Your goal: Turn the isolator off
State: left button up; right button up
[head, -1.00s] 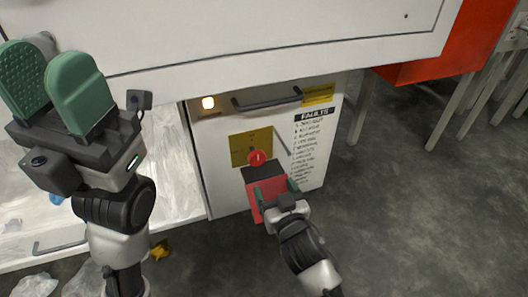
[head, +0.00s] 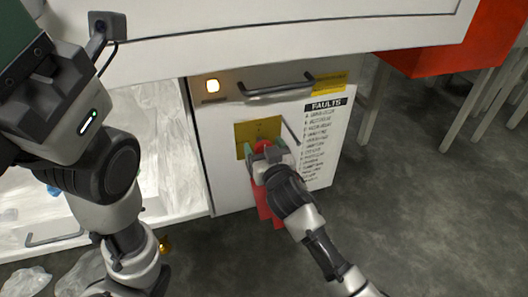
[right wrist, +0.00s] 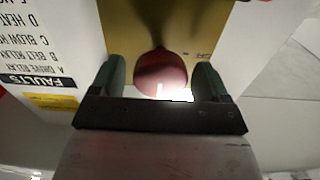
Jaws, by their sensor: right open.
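The isolator is a round red knob (head: 263,146) on a yellow plate (head: 244,133) on the white cabinet front. In the right wrist view the knob (right wrist: 160,73) sits between the two green fingers, against the yellow plate (right wrist: 120,30). My right gripper (head: 264,158) is at the knob, with its fingers (right wrist: 160,80) open on either side; a gap shows beside the knob. In the head view the gripper partly hides the knob. My left gripper (head: 30,50) is raised at the upper left, its fingers largely cut off by the picture edge.
A dark handle (head: 280,87) and a lit lamp (head: 212,86) are above the plate. A FAULTS list (head: 322,130) is right of it. A red thing (head: 268,205) hangs below my gripper. The white worktop edge (head: 280,40) overhangs the cabinet. Grey floor lies right.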

jog(key=shift+w, duration=0.1)
jog(key=c, duration=0.9)
